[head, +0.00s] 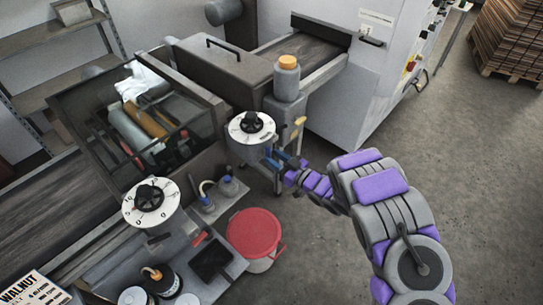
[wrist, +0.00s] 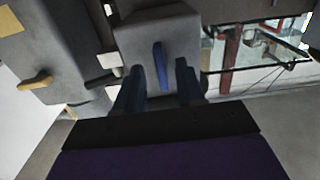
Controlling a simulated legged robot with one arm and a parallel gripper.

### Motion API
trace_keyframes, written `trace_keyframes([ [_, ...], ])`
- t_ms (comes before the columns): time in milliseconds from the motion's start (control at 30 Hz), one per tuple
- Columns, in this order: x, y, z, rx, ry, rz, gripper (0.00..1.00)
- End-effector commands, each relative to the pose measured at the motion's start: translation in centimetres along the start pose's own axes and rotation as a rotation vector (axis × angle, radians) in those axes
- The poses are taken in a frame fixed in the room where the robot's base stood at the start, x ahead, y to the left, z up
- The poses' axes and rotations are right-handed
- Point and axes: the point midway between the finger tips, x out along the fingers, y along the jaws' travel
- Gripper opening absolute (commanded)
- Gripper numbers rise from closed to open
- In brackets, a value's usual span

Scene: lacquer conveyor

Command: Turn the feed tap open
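My gripper (head: 287,161) is at the right side of the machine, just below the front dial. In the wrist view its two dark blue fingers (wrist: 158,80) stand apart. A blue lever (wrist: 160,66) on a grey block shows upright in the gap between them, with space visible on both sides. I cannot tell how far the fingertips reach past it. In the head view the lever is hard to tell from the blue fingers. A yellow handle (head: 299,122) sticks out higher up, and it also shows at left in the wrist view (wrist: 36,80). No label marks either as the feed tap.
Two white dials with black knobs, a front one (head: 251,127) and a left one (head: 149,199), sit on the machine. A grey bottle with an orange cap (head: 287,78) stands above. A red-lidded bucket (head: 256,233) is on the floor below.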

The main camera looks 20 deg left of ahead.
Motion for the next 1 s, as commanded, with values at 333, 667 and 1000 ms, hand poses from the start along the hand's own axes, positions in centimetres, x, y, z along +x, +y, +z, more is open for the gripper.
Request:
trace_keyframes([
  [333, -7.7, 0.2, -0.1, -0.001, -0.002, 0.003, 0.38],
  [667, -13.7, 0.1, 0.2, 0.0, -0.005, 0.002, 0.38],
  [1000, -15.2, 0.0, 0.1, -0.001, -0.002, -0.001, 0.38],
])
